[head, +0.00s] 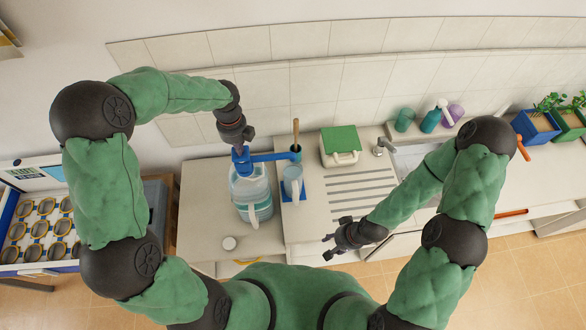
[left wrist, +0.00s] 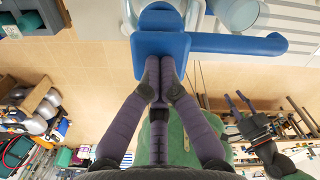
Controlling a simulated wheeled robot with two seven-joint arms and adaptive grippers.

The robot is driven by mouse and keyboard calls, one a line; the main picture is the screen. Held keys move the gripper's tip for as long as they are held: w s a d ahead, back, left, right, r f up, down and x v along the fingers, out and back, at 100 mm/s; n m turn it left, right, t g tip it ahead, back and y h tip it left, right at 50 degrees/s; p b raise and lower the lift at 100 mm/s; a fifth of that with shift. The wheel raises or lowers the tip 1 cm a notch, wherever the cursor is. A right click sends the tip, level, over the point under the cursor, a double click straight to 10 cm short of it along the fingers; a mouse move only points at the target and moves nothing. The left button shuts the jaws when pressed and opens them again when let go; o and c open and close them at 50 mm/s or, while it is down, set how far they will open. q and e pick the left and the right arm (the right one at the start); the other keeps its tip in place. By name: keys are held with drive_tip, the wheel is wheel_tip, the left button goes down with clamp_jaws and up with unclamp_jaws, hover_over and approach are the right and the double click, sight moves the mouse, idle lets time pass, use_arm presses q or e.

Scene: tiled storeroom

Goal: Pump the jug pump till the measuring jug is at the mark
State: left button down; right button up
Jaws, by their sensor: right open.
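The blue jug pump (head: 241,160) sits on top of a large clear water jug (head: 252,192) on the left counter. Its blue spout reaches right, its end over the measuring jug (head: 293,178), which is clear and stands on a blue mat (head: 302,196). The water level and the mark are too small to read. My left gripper (head: 238,146) is above the pump, pointing down. In the left wrist view its purple fingers (left wrist: 160,72) are closed together against the blue pump top (left wrist: 160,45). My right gripper (head: 332,241) is open and empty in front of the counter.
A white box with a green lid (head: 340,141) stands behind the ribbed drainer (head: 355,190). A wooden-handled tool (head: 296,132) stands behind the measuring jug. The sink and bottles are further right.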

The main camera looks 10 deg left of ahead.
use_arm(q)
drive_tip(key=shift+r+p, duration=0.5)
drive_tip(key=shift+r, duration=0.25)
wheel_tip(320, 180, up, 4)
drive_tip(key=p, duration=0.3)
drive_tip(key=shift+r, duration=1)
drive_tip(key=shift+f, duration=0.1)
